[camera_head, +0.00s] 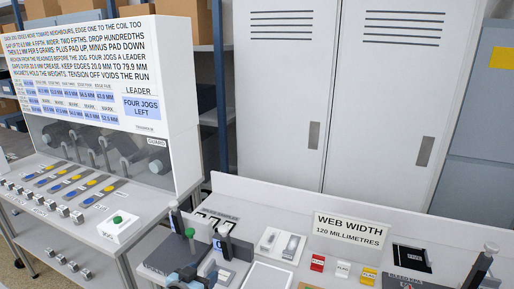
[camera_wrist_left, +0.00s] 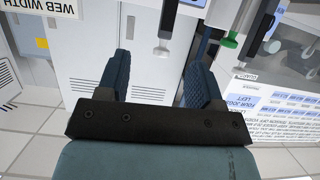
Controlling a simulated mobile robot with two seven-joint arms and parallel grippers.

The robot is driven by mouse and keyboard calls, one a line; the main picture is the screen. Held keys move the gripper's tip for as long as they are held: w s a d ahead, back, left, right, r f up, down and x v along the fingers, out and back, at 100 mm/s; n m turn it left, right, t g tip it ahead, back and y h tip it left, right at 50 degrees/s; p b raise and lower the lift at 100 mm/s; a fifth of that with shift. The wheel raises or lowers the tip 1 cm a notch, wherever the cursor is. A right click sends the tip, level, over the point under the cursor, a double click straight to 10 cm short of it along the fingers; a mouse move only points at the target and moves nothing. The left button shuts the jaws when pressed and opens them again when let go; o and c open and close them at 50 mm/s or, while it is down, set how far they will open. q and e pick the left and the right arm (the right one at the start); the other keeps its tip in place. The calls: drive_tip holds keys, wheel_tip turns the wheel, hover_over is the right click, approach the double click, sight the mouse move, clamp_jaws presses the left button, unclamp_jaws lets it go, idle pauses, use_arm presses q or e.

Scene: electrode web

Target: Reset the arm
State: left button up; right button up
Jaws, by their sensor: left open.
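My left gripper (camera_head: 192,275) shows at the bottom of the head view as blue and dark parts, over the front of the bench beside a dark block device. In the left wrist view my left gripper (camera_wrist_left: 162,68) has its two blue ribbed fingers wide apart, with nothing between them. The wrist view is tilted, with the cabinet and signs turned over. My right gripper does not show in either view.
A green-knobbed post (camera_head: 190,234) and a grey-topped post (camera_head: 225,230) stand close to my left gripper. A web width sign (camera_head: 350,231), red flag block (camera_head: 317,263) and yellow flag block (camera_head: 369,275) are right. A guarded machine (camera_head: 105,150) stands left, lockers (camera_head: 275,100) behind.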

use_arm(q)
drive_tip(key=s+a+f, duration=0.1)
drive_tip(key=s+f, duration=0.3)
drive_tip(key=s, duration=0.5)
drive_tip(key=s+a+f+g+y+p, duration=0.1)
drive_tip(key=s+f, duration=0.3)
drive_tip(key=s, duration=0.6)
drive_tip(key=s+f+g+p, duration=0.1)
drive_tip(key=s+f, duration=0.4)
drive_tip(key=s, duration=0.4)
drive_tip(key=shift+s+a+n+y, duration=0.3)
drive_tip(key=shift+s+a+n, duration=0.1)
